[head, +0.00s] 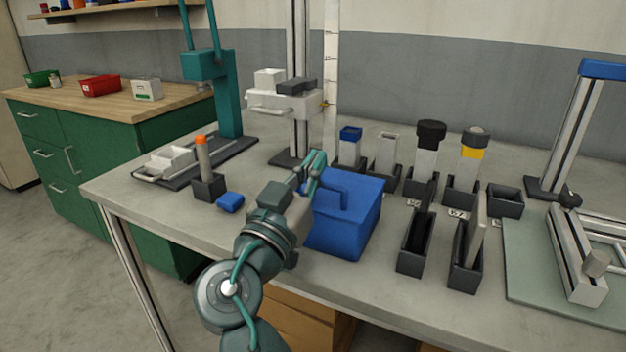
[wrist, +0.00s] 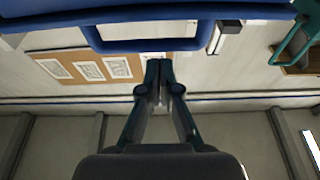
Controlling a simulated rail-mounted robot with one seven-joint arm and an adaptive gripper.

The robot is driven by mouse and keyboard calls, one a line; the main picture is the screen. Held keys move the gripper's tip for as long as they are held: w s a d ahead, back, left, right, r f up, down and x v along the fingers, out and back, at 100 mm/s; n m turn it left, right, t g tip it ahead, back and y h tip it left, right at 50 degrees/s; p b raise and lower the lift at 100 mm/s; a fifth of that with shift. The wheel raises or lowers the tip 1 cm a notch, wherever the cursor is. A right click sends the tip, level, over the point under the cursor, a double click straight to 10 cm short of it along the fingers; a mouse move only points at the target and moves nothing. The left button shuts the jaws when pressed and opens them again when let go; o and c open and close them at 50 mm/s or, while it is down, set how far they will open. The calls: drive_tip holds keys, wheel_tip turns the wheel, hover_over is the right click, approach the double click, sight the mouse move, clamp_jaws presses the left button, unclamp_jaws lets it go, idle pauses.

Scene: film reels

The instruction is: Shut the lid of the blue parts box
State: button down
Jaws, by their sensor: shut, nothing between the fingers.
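The blue parts box (head: 342,236) stands on the grey table, just right of my forearm. A raised blue handle (head: 338,184) shows at its top; I cannot tell from here how far the lid stands open. My gripper (head: 318,162) is shut and empty at the box's upper left, close to the handle; whether it touches is unclear. In the wrist view, my shut fingertips (wrist: 159,72) are just below the blue handle loop (wrist: 145,45) and the broad blue panel (wrist: 60,17). My arm hides the box's left side.
A small blue block (head: 231,202) and an orange-topped holder (head: 204,165) are left of my arm. Dark slotted holders (head: 414,245) stand right of the box. A white fixture on a column (head: 280,97) is behind. The table's front edge is near the box.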

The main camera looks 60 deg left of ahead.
drive_tip(key=f+b, duration=0.2)
drive_tip(key=s+f+b, duration=0.1)
drive_tip(key=shift+d+b, duration=0.3)
drive_tip(key=shift+d, duration=0.1)
drive_tip(key=shift+d+f, duration=0.1)
drive_tip(key=shift+f, duration=0.05)
idle(0.3)
